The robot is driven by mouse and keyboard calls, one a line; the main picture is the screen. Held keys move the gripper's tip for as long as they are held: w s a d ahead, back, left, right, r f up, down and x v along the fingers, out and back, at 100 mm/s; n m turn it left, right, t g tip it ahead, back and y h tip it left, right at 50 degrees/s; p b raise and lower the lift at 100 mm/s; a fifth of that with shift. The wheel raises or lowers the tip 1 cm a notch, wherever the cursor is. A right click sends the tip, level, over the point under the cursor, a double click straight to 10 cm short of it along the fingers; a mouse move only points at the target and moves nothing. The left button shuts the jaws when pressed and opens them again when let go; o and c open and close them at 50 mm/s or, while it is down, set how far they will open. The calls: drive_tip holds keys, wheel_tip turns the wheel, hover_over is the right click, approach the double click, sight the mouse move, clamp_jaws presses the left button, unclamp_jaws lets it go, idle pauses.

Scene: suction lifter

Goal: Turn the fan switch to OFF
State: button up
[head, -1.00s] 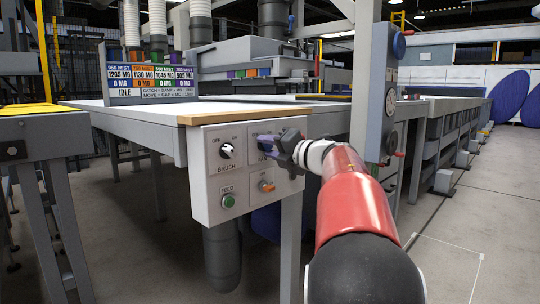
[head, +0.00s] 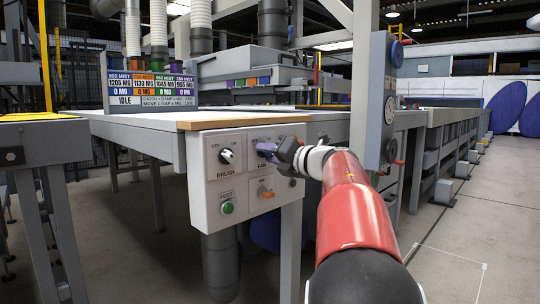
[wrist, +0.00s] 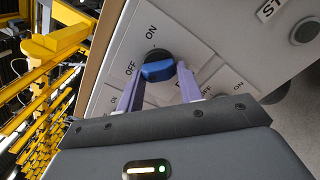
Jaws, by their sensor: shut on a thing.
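The fan switch is a blue knob (wrist: 158,68) on a pale panel, seen in the wrist view between the words ON and OFF. Its grip lies roughly level in that picture, with its left end towards the word OFF. My gripper (wrist: 158,76) is shut on it, with one purple finger on each side. In the head view my gripper (head: 268,150) reaches the upper right part of the grey control panel (head: 205,190). There the fingers and wrist hide most of the fan knob, above the FAN label.
On the same panel are the BRUSH switch (head: 226,156), the green FEED button (head: 228,207) and an orange switch (head: 265,193) just below my gripper. A grey post with gauges (head: 390,110) stands close to the right of my arm. Open floor (head: 460,230) lies at the right.

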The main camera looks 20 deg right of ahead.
drive_tip(key=o, duration=1)
drive_tip(key=shift+c, duration=0.2)
drive_tip(key=v, duration=0.8)
drive_tip(key=shift+w, duration=0.1)
